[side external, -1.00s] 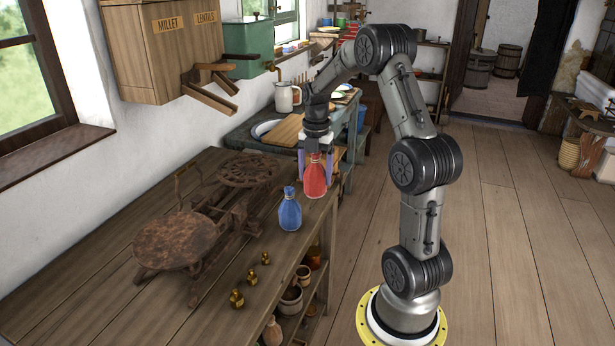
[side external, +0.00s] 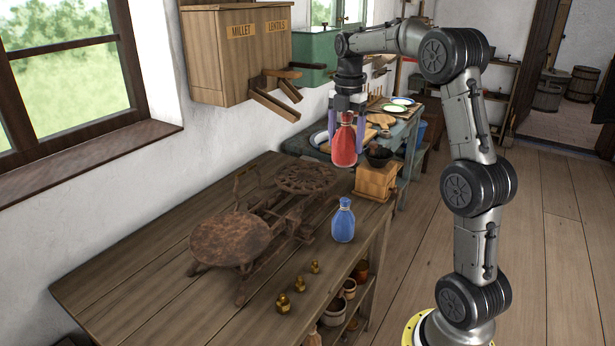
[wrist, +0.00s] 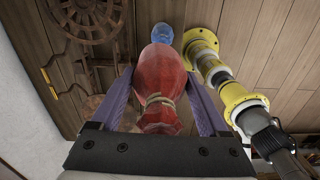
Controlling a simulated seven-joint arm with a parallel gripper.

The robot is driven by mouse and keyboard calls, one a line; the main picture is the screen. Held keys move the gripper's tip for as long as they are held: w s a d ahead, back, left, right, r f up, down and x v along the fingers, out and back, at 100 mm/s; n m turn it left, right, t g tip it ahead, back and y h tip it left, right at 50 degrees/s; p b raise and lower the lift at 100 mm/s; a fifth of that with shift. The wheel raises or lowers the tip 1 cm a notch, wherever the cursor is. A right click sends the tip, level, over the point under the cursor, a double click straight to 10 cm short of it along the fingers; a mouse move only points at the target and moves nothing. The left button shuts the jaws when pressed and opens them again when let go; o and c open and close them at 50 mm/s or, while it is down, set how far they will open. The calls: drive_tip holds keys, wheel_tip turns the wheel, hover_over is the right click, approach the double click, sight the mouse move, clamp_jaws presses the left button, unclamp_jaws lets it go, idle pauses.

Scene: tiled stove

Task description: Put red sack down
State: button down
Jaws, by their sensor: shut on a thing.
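The red sack (side external: 344,146), tied at its neck with cord, hangs upright between the purple fingers of my gripper (side external: 346,138). My gripper is shut on it, and the sack is held above the far part of the wooden table. In the wrist view the red sack (wrist: 160,85) fills the space between the fingers (wrist: 163,78). The blue sack (side external: 343,221) stands upright on the table near its right edge, nearer the side camera and lower than the red sack. It also shows in the wrist view (wrist: 196,38), partly hidden by the red sack.
A rusty balance scale with a round plate (side external: 229,238) and a spoked plate (side external: 305,177) stands left of the sacks. Small brass weights (side external: 299,285) lie in front. A wooden grinder box (side external: 377,181) stands at the table's far right. Bare tabletop (side external: 150,262) lies left of the scale.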

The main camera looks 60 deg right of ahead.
drive_tip(key=w, duration=0.3)
approach(309, 182)
drive_tip(key=shift+w+d+n, duration=0.1)
drive_tip(key=shift+w+n, duration=0.05)
drive_tip(key=shift+n, duration=0.15)
drive_tip(key=shift+f, duration=1.45)
drive_tip(key=shift+f, duration=0.15)
unclamp_jaws()
